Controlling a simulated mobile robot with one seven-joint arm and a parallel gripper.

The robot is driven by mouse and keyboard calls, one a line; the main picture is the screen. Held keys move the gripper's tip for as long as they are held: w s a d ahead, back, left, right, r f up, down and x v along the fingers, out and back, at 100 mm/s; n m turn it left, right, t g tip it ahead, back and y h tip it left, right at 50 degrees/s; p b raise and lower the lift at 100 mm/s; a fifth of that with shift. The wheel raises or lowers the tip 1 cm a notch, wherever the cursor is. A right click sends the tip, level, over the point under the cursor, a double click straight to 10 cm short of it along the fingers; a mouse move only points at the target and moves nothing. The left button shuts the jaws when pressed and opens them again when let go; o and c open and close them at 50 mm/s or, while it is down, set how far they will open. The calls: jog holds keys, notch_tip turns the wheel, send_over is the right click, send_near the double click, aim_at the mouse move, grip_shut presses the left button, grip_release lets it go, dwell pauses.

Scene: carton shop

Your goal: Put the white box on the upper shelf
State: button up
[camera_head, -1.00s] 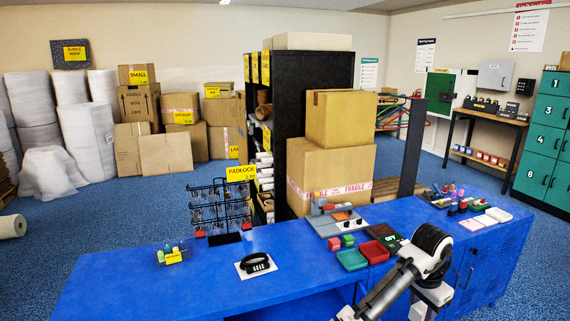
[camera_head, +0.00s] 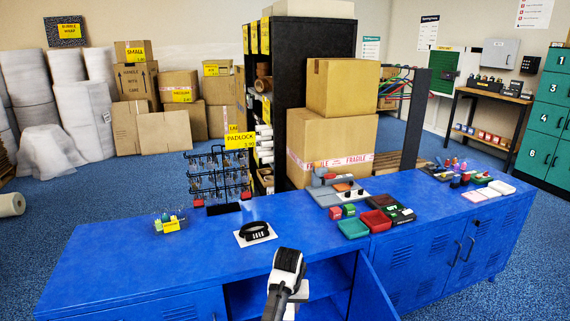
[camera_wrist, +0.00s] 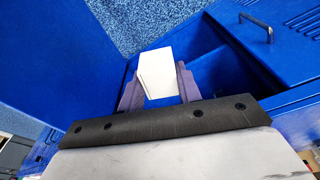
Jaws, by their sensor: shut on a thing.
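The white box (camera_wrist: 158,72) shows in the wrist view, held between the two purple-grey fingers of my gripper (camera_wrist: 160,88). My gripper is shut on it. In the head view my arm reaches down in front of an open blue cabinet (camera_head: 371,290) under the counter; the fingers and the box cannot be made out there. A blue shelf surface (camera_head: 328,284) shows inside the cabinet opening, partly hidden by my arm. I cannot tell from these views whether the box touches a shelf.
The open cabinet door stands right of my arm. The blue counter (camera_head: 130,262) carries a black strap on a white card (camera_head: 255,233), a padlock rack (camera_head: 218,175) and small trays (camera_head: 352,228). In the wrist view, blue panels stand close on both sides of the box.

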jog(key=shift+s+a+f, duration=0.15)
jog(key=shift+a+f, duration=0.25)
jog(key=shift+f, duration=0.05)
jog(key=s+f, duration=1.5)
jog(key=f, duration=0.1)
jog(key=shift+s+f, duration=0.25)
jog(key=shift+s, duration=0.05)
